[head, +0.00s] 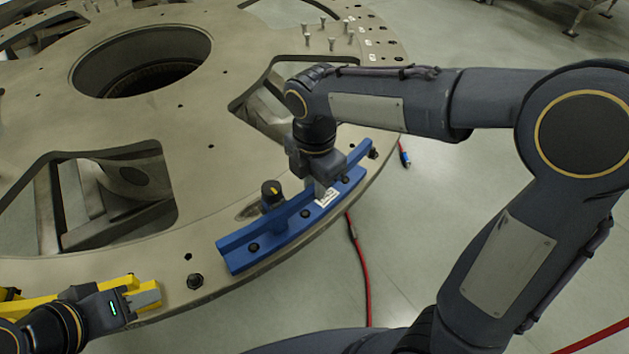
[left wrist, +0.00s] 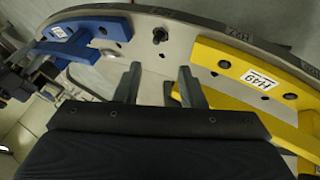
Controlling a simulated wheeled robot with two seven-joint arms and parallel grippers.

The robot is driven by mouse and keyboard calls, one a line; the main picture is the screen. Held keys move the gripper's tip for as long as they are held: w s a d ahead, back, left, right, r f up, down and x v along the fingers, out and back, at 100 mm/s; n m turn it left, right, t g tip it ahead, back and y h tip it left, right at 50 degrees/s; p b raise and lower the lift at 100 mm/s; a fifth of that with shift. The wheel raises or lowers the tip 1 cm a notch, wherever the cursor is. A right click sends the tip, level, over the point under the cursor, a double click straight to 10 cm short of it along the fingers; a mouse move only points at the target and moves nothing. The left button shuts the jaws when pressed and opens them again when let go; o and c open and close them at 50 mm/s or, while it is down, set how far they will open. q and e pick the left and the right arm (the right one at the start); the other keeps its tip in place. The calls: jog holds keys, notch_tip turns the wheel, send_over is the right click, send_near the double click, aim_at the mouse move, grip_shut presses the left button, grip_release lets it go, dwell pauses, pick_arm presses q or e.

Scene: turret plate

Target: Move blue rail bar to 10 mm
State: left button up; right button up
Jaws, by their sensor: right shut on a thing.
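The blue rail bar (head: 290,228) lies along the outer rim of the turret plate (head: 205,215), with a white label and dark bolts on it. It also shows at the upper left of the left wrist view (left wrist: 107,27). My right gripper (head: 326,188) comes down on the bar from above and is shut on its raised rib, near the label; the fingertips are partly hidden. My left gripper (head: 148,297) is at the lower left, over the plate near the yellow bar (head: 35,303). In the left wrist view its two fingers (left wrist: 160,85) stand apart with nothing between them.
A black knob with a yellow mark (head: 271,193) stands by the bar's inner edge. A dark bolt (head: 195,281) sits in the plate left of the bar. Several upright pins (head: 330,30) stand at the far rim. A red cable (head: 360,265) lies on the floor.

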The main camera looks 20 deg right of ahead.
jog(key=shift+f+b, duration=0.65)
jog(key=shift+f, duration=0.35)
dwell(0.8)
jog(key=o, duration=0.7)
jog(key=shift+s, duration=0.1)
notch_tip(320, 180, up, 7)
jog(key=p, duration=0.6)
jog(key=shift+r+p, duration=0.15)
jog(key=shift+p, duration=0.2)
